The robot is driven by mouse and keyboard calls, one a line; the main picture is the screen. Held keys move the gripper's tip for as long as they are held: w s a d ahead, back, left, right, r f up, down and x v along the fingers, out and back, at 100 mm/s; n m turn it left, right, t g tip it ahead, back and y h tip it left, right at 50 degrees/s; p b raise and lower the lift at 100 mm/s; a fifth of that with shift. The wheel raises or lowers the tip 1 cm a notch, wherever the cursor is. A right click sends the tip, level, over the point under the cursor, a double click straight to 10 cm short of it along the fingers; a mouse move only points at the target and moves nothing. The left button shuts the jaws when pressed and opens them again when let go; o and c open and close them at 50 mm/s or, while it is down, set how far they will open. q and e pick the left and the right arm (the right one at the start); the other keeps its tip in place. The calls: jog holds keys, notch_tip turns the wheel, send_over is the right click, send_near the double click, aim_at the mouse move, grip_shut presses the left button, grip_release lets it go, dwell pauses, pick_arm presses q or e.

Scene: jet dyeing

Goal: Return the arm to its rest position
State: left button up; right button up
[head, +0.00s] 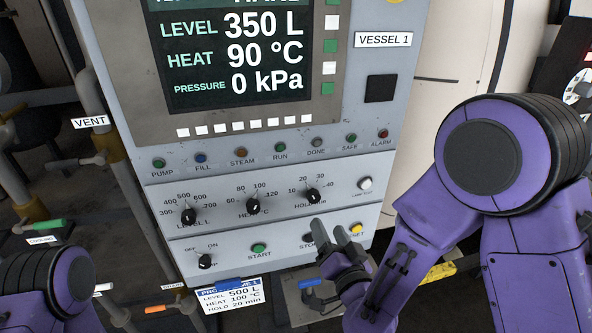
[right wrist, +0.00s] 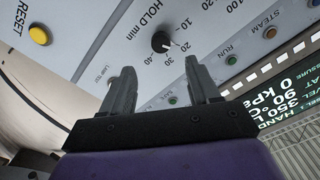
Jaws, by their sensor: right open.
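My right arm (head: 535,235) reaches in from the right of the head view. Its gripper (head: 328,235) is in front of the lower control panel (head: 225,240), near the STOP and RESET buttons and below the HOLD knob (head: 313,196). In the right wrist view the two fingers (right wrist: 162,88) stand apart with nothing between them. The HOLD knob (right wrist: 160,42) shows beyond the fingertips, apart from them. My left arm (head: 45,285) shows only as a purple link at the lower left; its gripper is out of view.
The LEVEL knob (head: 188,215) and HEAT knob (head: 252,206) sit left of HOLD. The screen (head: 235,55) reads 350 L, 90 °C, 0 kPa. A recipe card (head: 232,296) hangs below the panel. Pipes (head: 95,100) stand at left; a pale vessel (head: 455,60) is behind.

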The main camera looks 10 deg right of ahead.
jog(key=s+d+f+g+h+b, duration=0.1)
jog(key=s+d+f+g+b, duration=0.25)
jog(key=f, duration=0.85)
jog(key=s+d+f+g+h+b, duration=0.15)
jog(key=s+d+f+g, duration=0.3)
jog(key=f, duration=0.75)
jog(key=s+d+f+g+b, duration=0.2)
jog(key=s+f+g, duration=0.1)
jog(key=s+f, duration=0.5)
jog(key=s+d+f+g+h+b, duration=0.1)
jog(key=s+d+f+g+b, duration=0.1)
jog(key=s+f, duration=0.6)
jog(key=s+d+g, duration=0.1)
jog(key=s, duration=0.1)
jog(key=shift+s+f+g+b, duration=0.25)
jog(key=shift+s+g+b, duration=0.1)
jog(key=shift+g, duration=0.05)
jog(key=shift+h, duration=0.25)
